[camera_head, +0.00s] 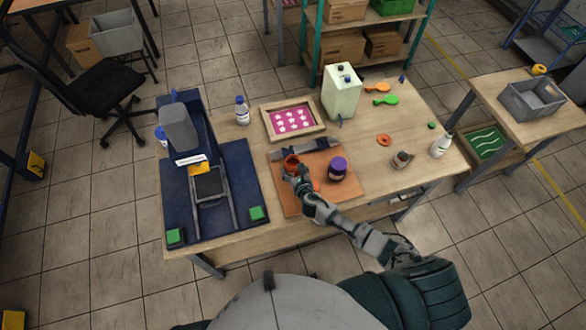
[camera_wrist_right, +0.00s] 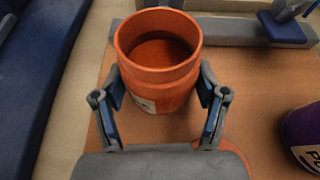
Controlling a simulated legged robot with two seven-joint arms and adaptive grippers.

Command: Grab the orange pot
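The orange pot (camera_head: 291,162) stands upright on the orange-brown board on the table. In the right wrist view the pot (camera_wrist_right: 158,60) shows its open round mouth, and a pale label shows low on its side. My right gripper (camera_head: 297,175) is at the near side of the pot. In the wrist view the right gripper's fingers (camera_wrist_right: 161,88) are spread, one on each side of the pot's lower body. They look open, with no clear grip on it; exact contact is hard to see. My left gripper is not in view.
The board (camera_head: 347,190) also holds a purple-lidded jar (camera_head: 337,168) right of the pot and a grey flat tool (camera_head: 305,149) behind it. A blue printing machine (camera_head: 185,150) stands close on the left. A pink framed screen (camera_head: 292,119) lies behind.

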